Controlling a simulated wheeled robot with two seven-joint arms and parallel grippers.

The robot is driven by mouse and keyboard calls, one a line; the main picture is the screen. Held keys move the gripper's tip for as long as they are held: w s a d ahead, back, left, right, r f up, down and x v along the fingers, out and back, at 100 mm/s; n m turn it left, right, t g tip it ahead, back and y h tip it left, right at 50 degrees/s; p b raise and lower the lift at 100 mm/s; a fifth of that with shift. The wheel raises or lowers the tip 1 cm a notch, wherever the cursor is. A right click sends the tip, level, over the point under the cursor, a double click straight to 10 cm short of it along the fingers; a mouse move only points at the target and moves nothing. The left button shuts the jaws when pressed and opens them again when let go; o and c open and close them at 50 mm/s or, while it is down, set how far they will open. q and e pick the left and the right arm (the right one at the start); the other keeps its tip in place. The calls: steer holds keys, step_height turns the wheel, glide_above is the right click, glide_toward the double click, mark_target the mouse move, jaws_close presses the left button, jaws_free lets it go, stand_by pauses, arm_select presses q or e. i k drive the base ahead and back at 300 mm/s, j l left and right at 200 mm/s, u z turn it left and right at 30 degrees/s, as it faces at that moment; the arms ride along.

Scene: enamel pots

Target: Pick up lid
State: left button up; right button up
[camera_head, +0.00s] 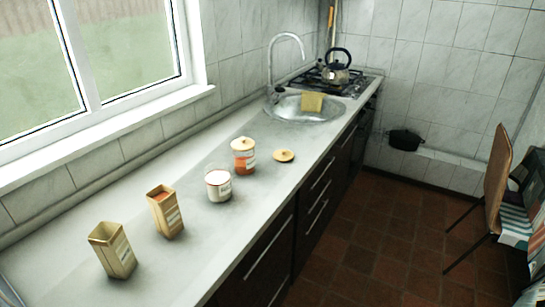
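A round wooden lid (284,155) lies flat on the grey counter, to the right of the jars. A glass jar (218,186) with white contents stands open, without a lid. Behind it stands a jar with orange-red contents (245,163), with a wooden lid (243,145) on top. Nothing touches the loose lid. Neither of my grippers is in view.
Two open tan boxes (112,251) (165,212) stand at the left on the counter (190,265). A sink (300,112) with a yellow cloth (312,102) and a stove with a kettle (336,75) lie beyond. A chair (497,165) stands at right.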

mark_target(282, 155)
steer(key=l+u, duration=0.1)
steer(key=u, duration=0.3)
steer(key=i+l+u, duration=0.1)
steer(key=u, duration=0.3)
steer(key=l+u, duration=0.1)
steer(key=u, duration=0.35)
steer(key=l+u, duration=0.35)
steer(key=l, duration=0.3)
steer(key=l+u, duration=0.35)
steer(key=l, duration=0.3)
steer(key=l+u, duration=0.35)
steer(key=l, duration=0.25)
steer(key=k+l, duration=0.1)
steer(key=l, duration=0.3)
steer(key=k+l, duration=0.1)
steer(key=l, duration=0.35)
steer(key=k+l+u, duration=0.1)
steer(key=l, duration=0.3)
steer(key=k+l, duration=0.1)
steer(key=l, duration=0.3)
steer(key=k+l, duration=0.1)
steer(key=l, duration=0.35)
steer(key=k+l+u, duration=0.1)
steer(key=l, duration=0.3)
steer(key=k+l, duration=0.15)
steer(key=l, duration=0.25)
